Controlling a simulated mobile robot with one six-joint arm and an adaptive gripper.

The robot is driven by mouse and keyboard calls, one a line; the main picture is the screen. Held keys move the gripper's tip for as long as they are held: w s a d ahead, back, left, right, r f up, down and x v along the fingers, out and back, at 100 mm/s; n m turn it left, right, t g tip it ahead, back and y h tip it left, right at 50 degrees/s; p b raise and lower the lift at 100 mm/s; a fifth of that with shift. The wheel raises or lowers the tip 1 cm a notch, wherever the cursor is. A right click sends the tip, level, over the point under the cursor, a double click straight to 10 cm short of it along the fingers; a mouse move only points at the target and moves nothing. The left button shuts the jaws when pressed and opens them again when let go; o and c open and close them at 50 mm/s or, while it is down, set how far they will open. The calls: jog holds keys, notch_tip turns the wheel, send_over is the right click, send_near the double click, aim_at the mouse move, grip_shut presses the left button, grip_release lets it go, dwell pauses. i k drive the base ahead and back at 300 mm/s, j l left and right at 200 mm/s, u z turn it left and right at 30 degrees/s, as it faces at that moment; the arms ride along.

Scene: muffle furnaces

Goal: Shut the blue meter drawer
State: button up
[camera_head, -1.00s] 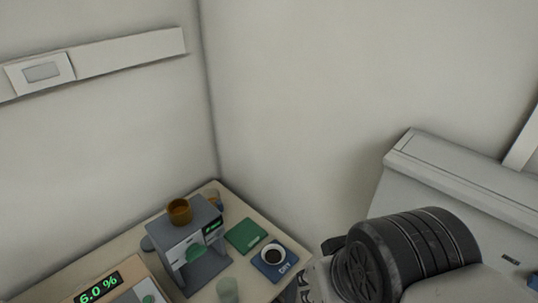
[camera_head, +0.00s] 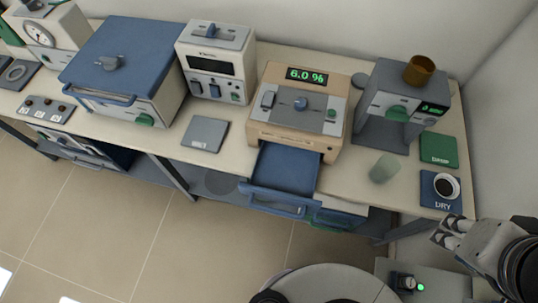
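The tan meter (camera_head: 266,124) stands on the bench, with a lit display reading 6.0 % and a small blue knob. Its blue drawer (camera_head: 287,167) is pulled out from the lower front and juts past the bench's front edge. The drawer's bar handle (camera_head: 278,206) faces the floor side, and the tray looks empty. My gripper (camera_head: 447,232) is at the lower right, just off the bench corner, well to the right of the drawer and touching nothing that I can see. Its finger opening is too small to make out.
A grey machine (camera_head: 372,131) with a brown cup (camera_head: 419,70) stands right of the meter. A clear glass (camera_head: 384,168), green DROP pad (camera_head: 438,149) and blue DRY pad (camera_head: 432,190) with a white cup (camera_head: 446,187) are near the right front. A blue-topped furnace (camera_head: 124,55) stands left.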

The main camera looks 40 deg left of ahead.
aim_at(281, 173)
jog(key=k+u, duration=0.1)
jog(key=u, duration=0.35)
jog(key=k+j+u, duration=0.1)
jog(key=u, duration=0.4)
jog(key=j+u, duration=0.15)
jog(key=u, duration=0.3)
jog(key=j, duration=0.45)
jog(key=k+j, duration=0.15)
jog(key=j, duration=0.75)
jog(key=k+z, duration=0.05)
